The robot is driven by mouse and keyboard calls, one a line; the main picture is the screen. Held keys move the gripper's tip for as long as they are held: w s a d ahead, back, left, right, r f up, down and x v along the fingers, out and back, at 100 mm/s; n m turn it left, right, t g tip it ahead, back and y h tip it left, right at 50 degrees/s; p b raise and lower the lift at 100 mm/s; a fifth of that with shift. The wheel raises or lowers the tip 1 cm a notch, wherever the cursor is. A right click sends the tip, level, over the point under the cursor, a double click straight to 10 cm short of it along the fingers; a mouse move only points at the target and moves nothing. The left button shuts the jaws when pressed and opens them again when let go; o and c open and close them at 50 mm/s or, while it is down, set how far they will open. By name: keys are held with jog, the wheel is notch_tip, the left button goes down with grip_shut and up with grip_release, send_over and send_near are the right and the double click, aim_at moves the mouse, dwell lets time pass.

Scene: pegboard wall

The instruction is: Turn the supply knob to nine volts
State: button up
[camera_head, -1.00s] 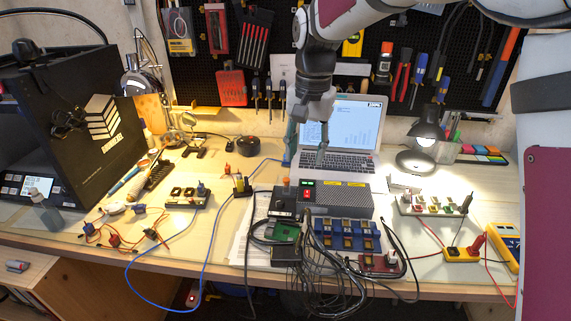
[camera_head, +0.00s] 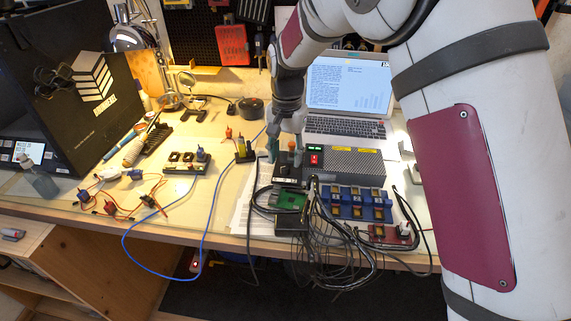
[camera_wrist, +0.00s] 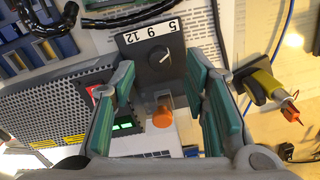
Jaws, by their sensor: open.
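The supply (camera_head: 343,166) is a dark grey box on the bench in the head view, with a green display and a red switch. Its dark knob (camera_wrist: 159,58) sits on a panel below a white label (camera_wrist: 150,34) with 5, 9 and 12, upside down in the wrist view. The knob's white mark seems to point up and right, toward the 5 side. My gripper (camera_head: 283,150) is above the supply's left end, pointing down. In the wrist view my gripper (camera_wrist: 158,68) is open, its teal fingers on either side of the knob, apparently not touching it.
An orange cap (camera_wrist: 162,117) stands beside the panel, between the fingers. A yellow-and-black connector (camera_wrist: 262,85) is to the right. Wires and blue modules (camera_head: 357,204) crowd the supply's front. The laptop (camera_head: 345,95) is behind it.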

aim_at(285, 166)
jog(key=shift+f, duration=1.55)
grip_shut()
jog(key=n, duration=1.1)
jog(key=shift+n+p, duration=0.3)
jog(key=shift+n, duration=0.1)
